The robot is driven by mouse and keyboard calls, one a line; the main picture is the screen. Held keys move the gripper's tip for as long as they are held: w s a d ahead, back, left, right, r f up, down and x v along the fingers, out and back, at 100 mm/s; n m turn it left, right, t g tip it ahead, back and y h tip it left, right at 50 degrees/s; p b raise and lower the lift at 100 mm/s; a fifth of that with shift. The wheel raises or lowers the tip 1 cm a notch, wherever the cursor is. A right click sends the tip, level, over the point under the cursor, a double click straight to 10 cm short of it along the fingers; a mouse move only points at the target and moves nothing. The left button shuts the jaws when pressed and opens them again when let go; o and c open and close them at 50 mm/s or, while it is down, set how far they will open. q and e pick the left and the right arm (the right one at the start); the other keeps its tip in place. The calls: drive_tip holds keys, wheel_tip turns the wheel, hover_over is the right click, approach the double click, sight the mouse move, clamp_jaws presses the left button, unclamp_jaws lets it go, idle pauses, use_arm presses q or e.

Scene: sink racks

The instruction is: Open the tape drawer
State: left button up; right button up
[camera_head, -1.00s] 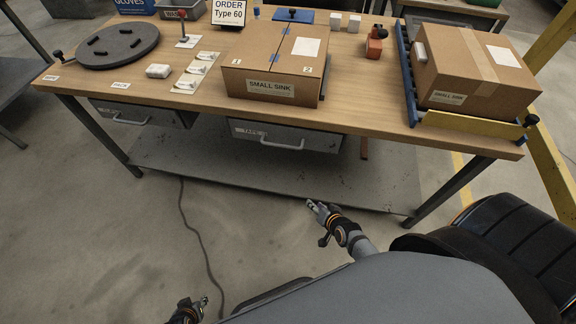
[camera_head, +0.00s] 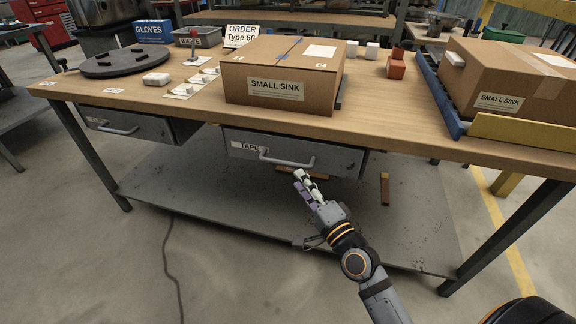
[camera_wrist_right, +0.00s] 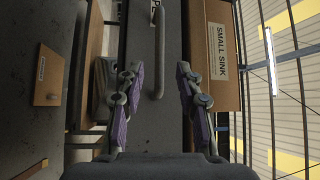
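The tape drawer (camera_head: 335,158) is a grey drawer under the table top, marked TAPE, with a pale bar handle (camera_head: 288,160) across its front. It looks closed. In the right wrist view the drawer front (camera_wrist_right: 140,70) stands on end, and its handle (camera_wrist_right: 158,50) shows ahead, between the lines of the fingers. My right gripper (camera_head: 303,182) is just below and in front of the handle in the head view. It also shows in the right wrist view (camera_wrist_right: 158,95), with its two purple-padded fingers spread and nothing between the pads. My left gripper is out of view.
A second grey drawer (camera_head: 130,122) hangs at the left. A small sink box (camera_head: 295,85) stands on the table (camera_head: 390,122) above the tape drawer, and another box (camera_head: 510,75) sits at the right. A lower shelf (camera_head: 240,195) lies below.

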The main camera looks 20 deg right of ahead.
sight(287, 164)
drive_tip(key=x, duration=0.8)
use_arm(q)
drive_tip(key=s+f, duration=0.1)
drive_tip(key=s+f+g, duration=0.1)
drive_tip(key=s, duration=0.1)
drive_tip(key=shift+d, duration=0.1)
use_arm(e)
drive_tip(key=shift+c, duration=0.2)
clamp_jaws()
drive_tip(key=shift+f, duration=0.1)
